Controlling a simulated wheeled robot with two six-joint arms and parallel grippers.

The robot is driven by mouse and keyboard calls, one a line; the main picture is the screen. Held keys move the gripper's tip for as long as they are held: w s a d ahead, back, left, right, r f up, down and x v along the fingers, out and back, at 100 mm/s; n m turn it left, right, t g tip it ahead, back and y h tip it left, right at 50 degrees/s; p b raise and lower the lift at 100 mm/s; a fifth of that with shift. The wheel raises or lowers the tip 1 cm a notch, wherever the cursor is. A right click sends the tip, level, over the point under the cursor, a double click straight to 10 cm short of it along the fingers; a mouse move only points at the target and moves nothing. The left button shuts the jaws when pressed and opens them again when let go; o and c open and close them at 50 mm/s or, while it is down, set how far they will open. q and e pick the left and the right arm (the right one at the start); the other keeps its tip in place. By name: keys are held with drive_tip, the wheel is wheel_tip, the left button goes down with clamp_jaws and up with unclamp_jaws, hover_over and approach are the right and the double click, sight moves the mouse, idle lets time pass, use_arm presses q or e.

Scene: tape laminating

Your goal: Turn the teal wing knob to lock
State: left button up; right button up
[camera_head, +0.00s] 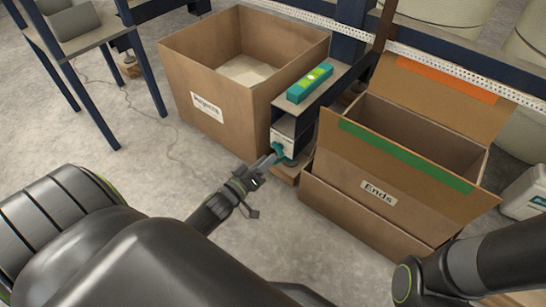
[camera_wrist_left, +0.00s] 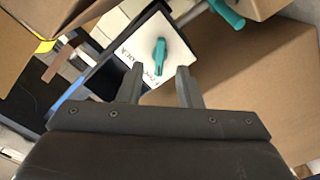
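The teal wing knob (camera_wrist_left: 160,56) is on a white panel (camera_wrist_left: 147,32) with dark lettering in the left wrist view. Its wing runs nearly up and down there. In the head view the teal knob (camera_head: 279,150) shows small on the white box under the narrow shelf. My left gripper (camera_wrist_left: 159,82) is open, its fingers apart with nothing between them; the knob appears just beyond the tips. In the head view my left gripper (camera_head: 271,160) is at the knob, partly overlapping it, so contact cannot be told. My right arm shows at lower right; its gripper is out of view.
An open carton (camera_head: 228,115) stands left of the shelf (camera_head: 328,83), and a carton labelled "Ends" (camera_head: 342,180) stands close on the right. A teal box (camera_head: 309,83) lies on the shelf. Another teal part (camera_wrist_left: 227,13) shows near the knob. Floor in front is clear.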

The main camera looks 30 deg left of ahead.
sight(278, 149)
use_arm(q)
drive_tip(key=shift+w+d+b, duration=0.15)
drive_tip(key=shift+w+b, duration=0.25)
drive_tip(key=shift+w, duration=1.55)
drive_tip(key=shift+c, duration=0.4)
clamp_jaws()
